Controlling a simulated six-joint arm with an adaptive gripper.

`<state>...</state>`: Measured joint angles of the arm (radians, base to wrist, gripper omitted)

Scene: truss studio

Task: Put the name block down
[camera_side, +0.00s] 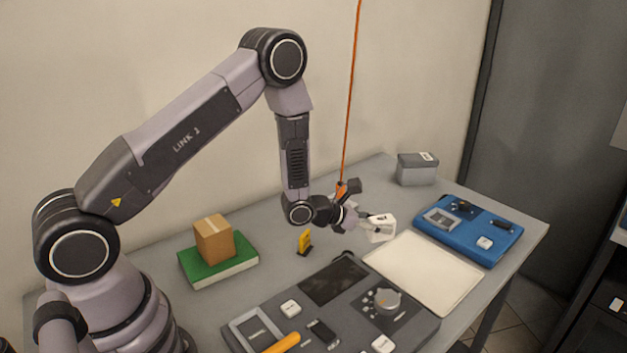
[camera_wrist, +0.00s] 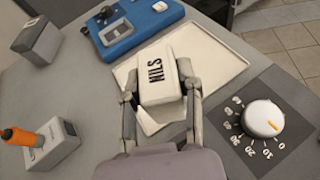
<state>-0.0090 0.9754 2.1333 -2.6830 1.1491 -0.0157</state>
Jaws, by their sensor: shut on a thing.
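The name block (camera_wrist: 158,78) is white with "NILS" in black on its upper face. My gripper (camera_wrist: 160,92) is shut on it, with one finger on each side. In the side view my gripper (camera_side: 368,224) reaches out to the right and holds the block (camera_side: 382,229) near the far left corner of a pale flat tray (camera_side: 425,275). In the wrist view the tray (camera_wrist: 222,62) shows behind and right of the block. I cannot tell how high the block is above the tray or the table. Its underside is hidden.
A blue panel (camera_side: 460,245) lies beyond the tray, and a grey box (camera_side: 417,175) stands at the back. A dark panel with a dial (camera_side: 387,301) lies in front. An orange cord (camera_side: 351,90) hangs close by my gripper. The tray's middle is clear.

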